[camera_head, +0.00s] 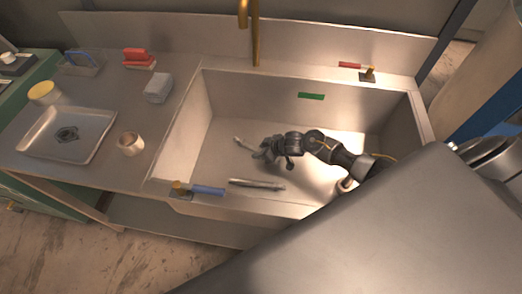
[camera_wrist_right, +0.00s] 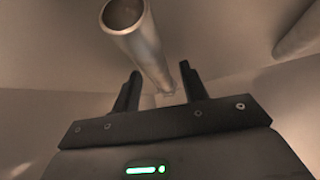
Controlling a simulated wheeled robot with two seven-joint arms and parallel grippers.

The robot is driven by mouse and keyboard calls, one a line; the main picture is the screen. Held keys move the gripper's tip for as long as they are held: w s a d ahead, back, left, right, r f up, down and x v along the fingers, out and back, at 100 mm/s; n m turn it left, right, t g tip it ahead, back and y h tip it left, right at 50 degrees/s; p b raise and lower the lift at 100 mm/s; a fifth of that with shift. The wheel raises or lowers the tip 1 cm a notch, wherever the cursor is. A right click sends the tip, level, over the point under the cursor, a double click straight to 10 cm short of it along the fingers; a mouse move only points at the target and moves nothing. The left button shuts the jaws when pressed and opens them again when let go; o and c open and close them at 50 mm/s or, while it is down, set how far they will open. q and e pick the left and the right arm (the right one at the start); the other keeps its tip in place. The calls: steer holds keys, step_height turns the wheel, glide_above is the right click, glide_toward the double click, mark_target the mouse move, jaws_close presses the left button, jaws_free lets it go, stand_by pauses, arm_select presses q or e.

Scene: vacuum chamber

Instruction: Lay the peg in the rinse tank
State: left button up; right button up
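The rinse tank (camera_head: 208,150) is a deep metal basin in the bench. My right arm reaches into it from the right, with the right gripper (camera_head: 258,154) low inside. One slim metal peg (camera_head: 241,142) lies at the gripper's far left, partly hidden by it. Another slim rod (camera_head: 257,184) lies along the near side of the basin. In the right wrist view, the gripper's fingers (camera_wrist_right: 160,85) stand apart, with a hollow metal tube (camera_wrist_right: 145,45) running in between or just beyond them; gaps show on both sides. My left gripper is not in view.
A gold faucet (camera_head: 255,35) rises behind the basin. A green strip (camera_head: 311,96) marks its back wall. Blue (camera_head: 208,190) and red (camera_head: 349,65) handled items sit on the rim. A tray (camera_head: 103,130), a cup (camera_head: 130,144) and a grey block (camera_head: 158,88) stand left.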

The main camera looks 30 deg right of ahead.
steer(key=shift+r, duration=0.1)
steer(key=shift+r, duration=0.3)
steer(key=p+v, duration=0.1)
steer(key=v, duration=1)
steer(key=shift+s+d+r+p, duration=0.2)
steer(key=shift+s+r+p, duration=0.05)
steer(key=shift+p, duration=0.05)
